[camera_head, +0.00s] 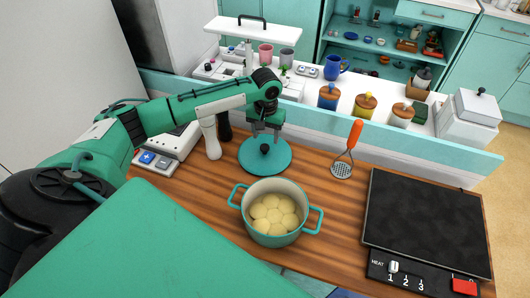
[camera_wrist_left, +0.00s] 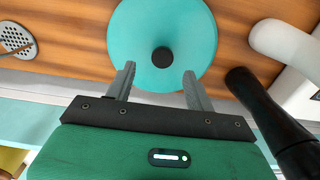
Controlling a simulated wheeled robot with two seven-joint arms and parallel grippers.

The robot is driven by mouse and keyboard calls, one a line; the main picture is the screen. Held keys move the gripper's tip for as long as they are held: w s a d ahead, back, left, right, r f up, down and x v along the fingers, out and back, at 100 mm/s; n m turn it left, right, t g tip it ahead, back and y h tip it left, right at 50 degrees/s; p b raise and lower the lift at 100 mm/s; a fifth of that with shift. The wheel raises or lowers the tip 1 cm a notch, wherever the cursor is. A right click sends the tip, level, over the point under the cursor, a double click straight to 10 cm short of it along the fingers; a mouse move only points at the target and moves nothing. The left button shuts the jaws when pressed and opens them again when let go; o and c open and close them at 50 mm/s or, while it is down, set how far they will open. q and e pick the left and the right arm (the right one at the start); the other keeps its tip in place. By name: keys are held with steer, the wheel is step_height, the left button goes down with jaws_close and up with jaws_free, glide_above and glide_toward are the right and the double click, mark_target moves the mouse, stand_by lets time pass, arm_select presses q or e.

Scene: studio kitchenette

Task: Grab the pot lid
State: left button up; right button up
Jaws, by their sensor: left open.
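The pot lid (camera_head: 275,160) is a round teal disc with a dark knob on top, lying on the wooden counter behind the pot. It also shows in the left wrist view (camera_wrist_left: 185,25), with its dark knob (camera_wrist_left: 162,57) just beyond and between my fingertips. My left gripper (camera_head: 264,132) is open above the lid; its two grey fingers (camera_wrist_left: 157,75) are apart with nothing between them. The teal pot (camera_head: 272,236) stands open on the counter, with several pale round pieces inside. My right gripper is in neither view.
A dark shaker (camera_head: 224,127) and a white one (camera_head: 211,143) stand just left of the lid. A black hotplate (camera_head: 425,222) fills the right side. A raised ledge (camera_head: 400,145) runs behind.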

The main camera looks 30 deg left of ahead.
mark_target(265, 147)
arm_select(q)
steer(key=f+p, duration=0.1)
steer(key=f, duration=0.4)
steer(key=shift+a+f, duration=0.15)
steer(key=shift+a, duration=0.05)
jaws_close()
